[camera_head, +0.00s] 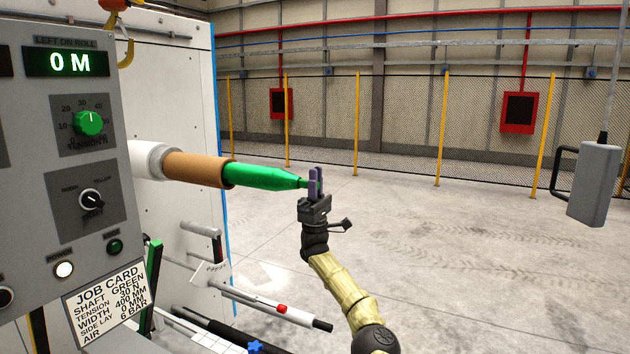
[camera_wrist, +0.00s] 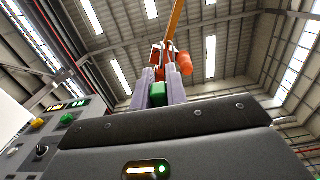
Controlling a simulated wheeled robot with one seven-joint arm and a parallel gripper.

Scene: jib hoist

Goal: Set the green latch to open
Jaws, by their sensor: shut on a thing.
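A green shaft (camera_head: 262,177) with a tapered end sticks out to the right from a brown cardboard core in the head view. My gripper (camera_head: 315,180) stands upright at the shaft's narrow tip, its two purple-grey fingers shut on the tip. In the wrist view a green piece (camera_wrist: 158,94) sits between the fingers of my gripper (camera_wrist: 162,80); most of it is hidden. No part is marked as a latch, and I cannot tell whether the held green tip is the latch or how it is set.
A grey control panel (camera_head: 60,190) with knobs and a job card (camera_head: 107,297) stands at the left. A grey pendant box (camera_head: 594,185) hangs at the right. The floor (camera_head: 450,250) between is clear.

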